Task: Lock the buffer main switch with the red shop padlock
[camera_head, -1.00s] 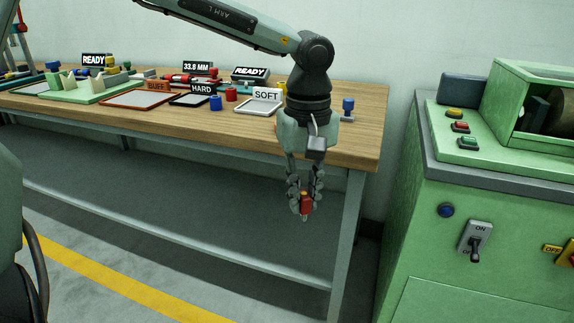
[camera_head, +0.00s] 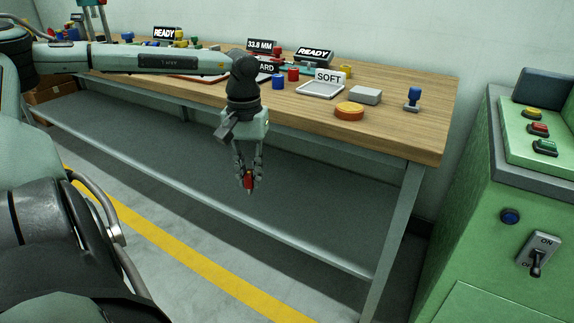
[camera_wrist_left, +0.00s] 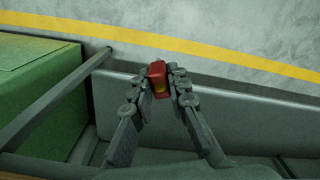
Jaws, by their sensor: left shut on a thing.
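My left gripper (camera_head: 248,182) hangs fingers down in front of the bench's front edge, below the level of its top. It is shut on the small red padlock (camera_wrist_left: 157,80), which also shows between the fingertips in the head view (camera_head: 248,179). The fingers hide part of the padlock, and I cannot make out its shackle. The green machine (camera_head: 485,235) stands at the right, apart from the gripper. Its front carries a grey ON/OFF toggle switch (camera_head: 538,255) with the lever down. The yellow OFF switch further right is out of view. My right gripper is not in view.
The wooden bench (camera_head: 400,125) holds an orange disc (camera_head: 349,111), a grey block (camera_head: 365,95), a SOFT tray (camera_head: 322,90) and a blue stamp-like piece (camera_head: 413,98). A gap separates bench and machine. A yellow line (camera_head: 180,240) crosses the open floor.

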